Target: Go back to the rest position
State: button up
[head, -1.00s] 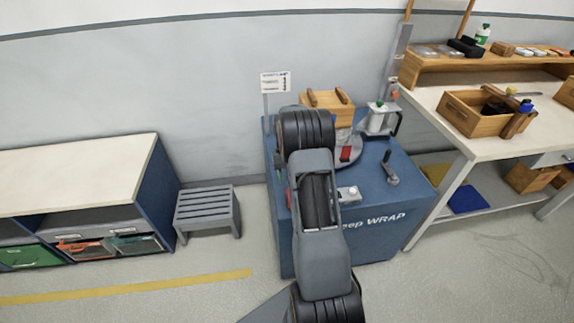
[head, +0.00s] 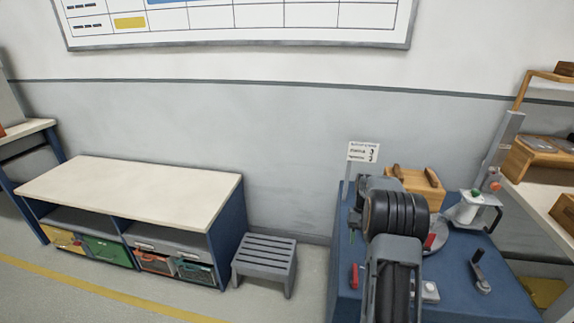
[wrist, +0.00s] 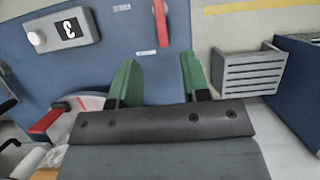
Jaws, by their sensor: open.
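My gripper (wrist: 158,82) shows in the wrist view with its two green fingers apart and nothing between them. It is over the blue wrap station (wrist: 90,25), near a red handle (wrist: 161,24) on that station. In the head view my arm reaches over the blue wrap station (head: 455,275) at the right. The fingers are hidden there behind my arm. A wooden box (head: 418,186) stands at the back of the station, behind my arm.
A grey slatted stool (head: 265,258) stands left of the station. A low cabinet (head: 135,192) with coloured bins is further left. A white-topped bench (head: 540,205) is at the right edge. The floor in front of the stool is clear.

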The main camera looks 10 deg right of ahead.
jog(key=s+a+r+n+t+h+p, duration=0.1)
jog(key=s+a+r+n+t+p, duration=0.1)
jog(key=s+a+r+p, duration=0.3)
jog(key=s+a+r+n+t+p, duration=0.3)
jog(key=s+a+r+t+p, duration=0.2)
jog(key=s+a+r, duration=0.8)
jog(key=a+r, duration=0.4)
jog(key=r, duration=0.1)
jog(key=shift+r+t+h+p, duration=0.3)
jog(key=shift+r+h+p, duration=0.05)
jog(key=shift+h, duration=0.05)
jog(key=shift+s, duration=0.1)
